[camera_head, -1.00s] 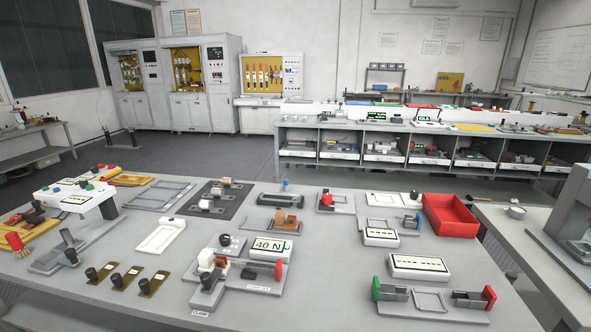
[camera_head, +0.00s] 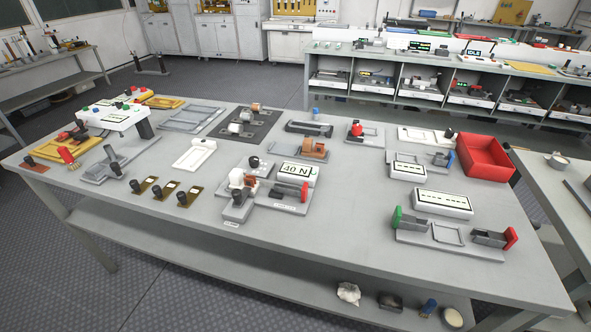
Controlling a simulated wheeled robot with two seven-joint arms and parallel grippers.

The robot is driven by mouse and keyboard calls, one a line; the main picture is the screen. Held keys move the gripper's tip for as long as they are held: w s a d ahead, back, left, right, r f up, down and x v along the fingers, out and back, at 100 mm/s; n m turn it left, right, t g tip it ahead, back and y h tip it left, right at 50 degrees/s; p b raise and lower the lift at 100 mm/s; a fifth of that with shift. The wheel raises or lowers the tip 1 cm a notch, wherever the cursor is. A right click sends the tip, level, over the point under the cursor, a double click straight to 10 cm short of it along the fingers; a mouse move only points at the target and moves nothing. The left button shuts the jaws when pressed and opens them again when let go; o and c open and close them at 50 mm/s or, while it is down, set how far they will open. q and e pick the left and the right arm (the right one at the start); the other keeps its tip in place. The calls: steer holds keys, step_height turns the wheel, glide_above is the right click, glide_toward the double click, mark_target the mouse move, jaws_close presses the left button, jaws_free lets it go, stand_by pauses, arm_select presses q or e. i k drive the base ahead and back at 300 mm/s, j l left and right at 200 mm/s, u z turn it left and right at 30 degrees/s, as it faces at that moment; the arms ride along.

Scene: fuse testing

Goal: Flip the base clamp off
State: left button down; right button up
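A grey test fixture stands near the middle front of the table, with a small display (camera_head: 295,173) reading "40 N". At its front left is a grey clamp block (camera_head: 238,210) with a black knob (camera_head: 237,198) on top; the small label (camera_head: 231,223) in front seems to read "CLAMP". A white block (camera_head: 237,178) and a copper-brown part (camera_head: 250,181) sit just behind it. A lever with a red end (camera_head: 304,191) lies to the right. Whether the clamp is on or off is too small to tell. Neither of my grippers is in view.
The fixture stands on a long grey table (camera_head: 330,250) with free room along its front edge. Brown plates with black knobs (camera_head: 160,190) lie to its left. A green-and-red-ended fixture (camera_head: 450,236) and red bin (camera_head: 486,158) are at right. Loose items lie on the lower shelf.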

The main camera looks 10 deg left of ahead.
mark_target(239, 197)
steer(key=l, duration=0.5)
steer(key=k+l+u, duration=0.15)
steer(key=l, duration=0.9)
steer(key=k+l+u, duration=0.15)
steer(key=l, duration=0.35)
steer(key=i, duration=0.05)
